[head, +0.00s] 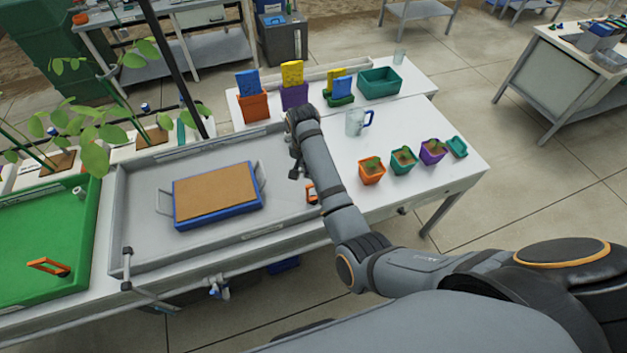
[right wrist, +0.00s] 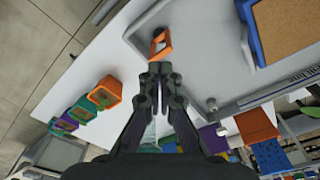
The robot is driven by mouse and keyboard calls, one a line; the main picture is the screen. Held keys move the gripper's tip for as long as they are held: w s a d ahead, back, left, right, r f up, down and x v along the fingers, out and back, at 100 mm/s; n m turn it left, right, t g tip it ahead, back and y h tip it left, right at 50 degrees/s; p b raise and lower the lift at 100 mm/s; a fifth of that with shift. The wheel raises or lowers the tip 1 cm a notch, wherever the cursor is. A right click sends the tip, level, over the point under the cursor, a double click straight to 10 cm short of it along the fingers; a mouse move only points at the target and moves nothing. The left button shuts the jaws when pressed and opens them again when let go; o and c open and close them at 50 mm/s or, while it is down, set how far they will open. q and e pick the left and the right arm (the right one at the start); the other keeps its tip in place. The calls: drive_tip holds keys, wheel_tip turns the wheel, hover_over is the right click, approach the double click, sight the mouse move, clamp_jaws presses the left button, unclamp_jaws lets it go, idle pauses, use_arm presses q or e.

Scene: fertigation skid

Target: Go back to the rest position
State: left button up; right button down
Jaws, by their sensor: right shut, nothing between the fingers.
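My right arm reaches in from the lower right in the head view, over the right end of the grey tray (head: 140,215). My right gripper (head: 297,170) points down there, shut and empty; the arm partly hides it. In the right wrist view its fingertips (right wrist: 158,70) are together with nothing between them. A small orange part (head: 311,193) sits at the tray's right edge beside the gripper. It also shows just beyond the fingertips in the right wrist view (right wrist: 160,45). My left gripper is not in view.
A blue-framed brown pad (head: 215,192) lies in the grey tray. To the right stand a clear mug (head: 356,122), small pots with soil (head: 403,159) and a green bin (head: 379,82). Pots with sponges (head: 252,106) stand behind. Seedlings (head: 95,130) and a green tray (head: 40,240) are left.

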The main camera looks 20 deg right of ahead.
idle(0.4)
drive_tip(key=s+d+f+n, duration=0.1)
drive_tip(key=s+d+f, duration=0.2)
drive_tip(key=s+d, duration=0.25)
drive_tip(key=s+d+r+n+t, duration=0.2)
drive_tip(key=s+n, duration=0.2)
drive_tip(key=s, duration=0.5)
drive_tip(key=s+d+r+n+t, duration=0.1)
drive_tip(key=s+d+r+n, duration=0.15)
drive_tip(key=s, duration=0.75)
drive_tip(key=s+d+f+g+b, duration=0.15)
drive_tip(key=f+b, duration=0.25)
drive_tip(key=f, duration=1.4)
drive_tip(key=s+d+f+b, duration=0.15)
drive_tip(key=f+b, duration=0.25)
drive_tip(key=f, duration=1.5)
drive_tip(key=s+f+g+b, duration=0.1)
drive_tip(key=s+f+b, duration=0.3)
drive_tip(key=s+f, duration=1.3)
drive_tip(key=shift+s+d+f, duration=0.15)
drive_tip(key=shift+f, duration=0.3)
